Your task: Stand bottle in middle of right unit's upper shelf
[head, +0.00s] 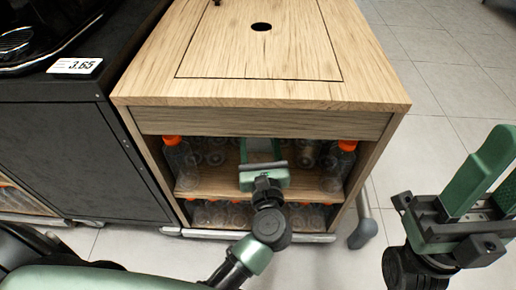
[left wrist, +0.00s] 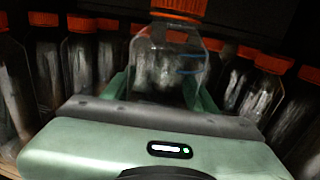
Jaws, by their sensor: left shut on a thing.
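The right unit is a wooden cabinet (head: 360,90) with an open front. My left gripper (head: 262,150) reaches into its upper shelf (head: 215,186), near the middle. In the left wrist view, my left gripper is shut on a clear bottle (left wrist: 165,70) with an orange cap (left wrist: 180,7), upright between the green fingers. The held bottle is mostly hidden under the cabinet top in the head view. I cannot tell whether its base touches the shelf. My right gripper (head: 485,180) is open and empty, outside the cabinet at the right.
Orange-capped bottles stand on the upper shelf at its left (head: 180,162) and right (head: 340,165), with several behind in the left wrist view. More bottles (head: 220,213) fill the lower shelf. A black unit (head: 75,150) with a price tag (head: 75,66) adjoins at left.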

